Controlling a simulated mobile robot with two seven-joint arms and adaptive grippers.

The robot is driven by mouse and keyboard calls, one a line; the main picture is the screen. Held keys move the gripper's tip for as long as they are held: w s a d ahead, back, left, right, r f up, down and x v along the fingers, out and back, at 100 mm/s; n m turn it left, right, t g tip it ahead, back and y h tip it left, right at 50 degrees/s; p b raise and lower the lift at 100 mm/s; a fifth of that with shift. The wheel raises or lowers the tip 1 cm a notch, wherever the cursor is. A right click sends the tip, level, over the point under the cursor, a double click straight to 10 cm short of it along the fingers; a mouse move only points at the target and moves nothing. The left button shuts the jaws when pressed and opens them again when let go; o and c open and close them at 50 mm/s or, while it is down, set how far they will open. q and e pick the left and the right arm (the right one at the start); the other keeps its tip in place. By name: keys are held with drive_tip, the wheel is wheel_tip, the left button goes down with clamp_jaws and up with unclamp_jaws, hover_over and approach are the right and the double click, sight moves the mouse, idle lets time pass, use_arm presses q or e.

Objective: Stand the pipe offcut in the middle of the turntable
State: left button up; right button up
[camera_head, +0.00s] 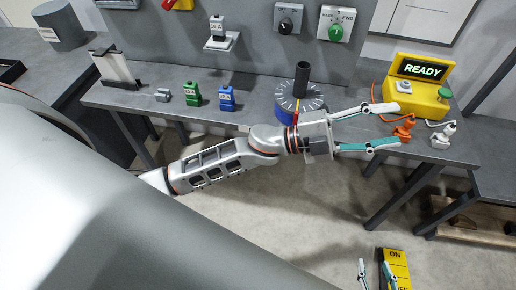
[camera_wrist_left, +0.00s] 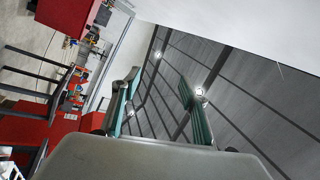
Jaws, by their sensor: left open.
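The pipe offcut (camera_head: 302,78), a dark open-topped tube, stands upright on the turntable (camera_head: 284,97), a grey disc with radial marks on a blue base. My left gripper (camera_head: 391,125) is open and empty, to the right of the turntable and apart from the pipe. In the left wrist view, its two teal fingers (camera_wrist_left: 157,97) are spread with nothing between them. My right gripper (camera_head: 375,266) shows at the bottom edge with its fingers apart and nothing seen between them.
On the bench (camera_head: 245,118) are green (camera_head: 193,94) and blue (camera_head: 227,98) blocks left of the turntable.

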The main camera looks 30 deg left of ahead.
use_arm(q)
drive_tip(key=a+f+n+t+y, duration=0.8)
drive_tip(key=a+f+n+y, duration=0.45)
drive_tip(key=f+n, duration=0.45)
drive_tip(key=s+a+f+n+g+y, duration=0.2)
drive_tip(key=s+a+f, duration=0.3)
drive_tip(key=f, duration=0.5)
drive_tip(key=s+a+f+n+g+y, duration=0.3)
drive_tip(key=s+a+f, duration=0.3)
drive_tip(key=s+f, duration=0.3)
drive_tip(key=shift+s+a+f+g, duration=0.3)
drive_tip(key=shift+s+f+g, duration=0.1)
drive_tip(key=shift+f, duration=0.25)
